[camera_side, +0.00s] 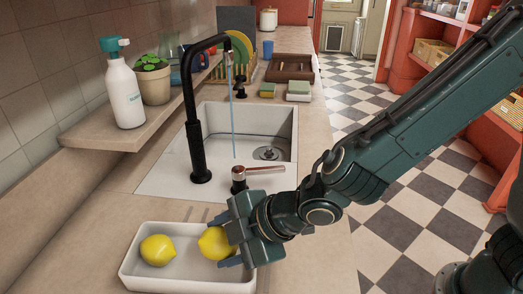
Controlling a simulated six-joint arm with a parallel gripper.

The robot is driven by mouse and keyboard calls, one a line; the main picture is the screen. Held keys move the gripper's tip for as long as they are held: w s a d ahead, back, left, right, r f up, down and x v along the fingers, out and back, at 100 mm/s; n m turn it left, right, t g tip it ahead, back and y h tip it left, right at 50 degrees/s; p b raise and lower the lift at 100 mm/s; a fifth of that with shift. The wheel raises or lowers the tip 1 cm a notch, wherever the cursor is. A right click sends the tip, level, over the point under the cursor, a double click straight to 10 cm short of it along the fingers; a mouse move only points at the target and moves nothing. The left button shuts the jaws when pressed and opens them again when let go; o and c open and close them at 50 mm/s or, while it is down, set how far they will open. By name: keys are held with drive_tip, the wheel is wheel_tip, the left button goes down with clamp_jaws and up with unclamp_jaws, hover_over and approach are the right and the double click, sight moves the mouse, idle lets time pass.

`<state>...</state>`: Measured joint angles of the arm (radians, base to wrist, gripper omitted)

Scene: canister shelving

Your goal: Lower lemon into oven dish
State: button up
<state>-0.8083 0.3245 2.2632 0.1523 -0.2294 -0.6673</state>
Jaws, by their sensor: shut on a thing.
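A white rectangular oven dish (185,282) sits on the counter at the lower left. One yellow lemon (158,250) lies in its left part. My gripper (222,242) is over the dish's right part and is shut on a second yellow lemon (214,244). The fingers cover the right side of this lemon. I cannot tell whether the held lemon touches the dish floor.
A white sink (160,178) with a black faucet (190,120) and running water lies behind the dish. A ledge at left holds a soap bottle (124,95) and a potted plant (153,82). A handled lever (239,178) stands near my gripper. Bare counter is left of the dish.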

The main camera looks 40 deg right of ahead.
drive_tip(key=shift+f, duration=1.1)
idle(1.1)
drive_tip(key=o, duration=1.1)
drive_tip(key=shift+s, duration=0.1)
drive_tip(key=v, duration=1.3)
drive_tip(key=shift+d+r, duration=0.15)
drive_tip(key=shift+r, duration=0.15)
drive_tip(key=shift+s, duration=0.15)
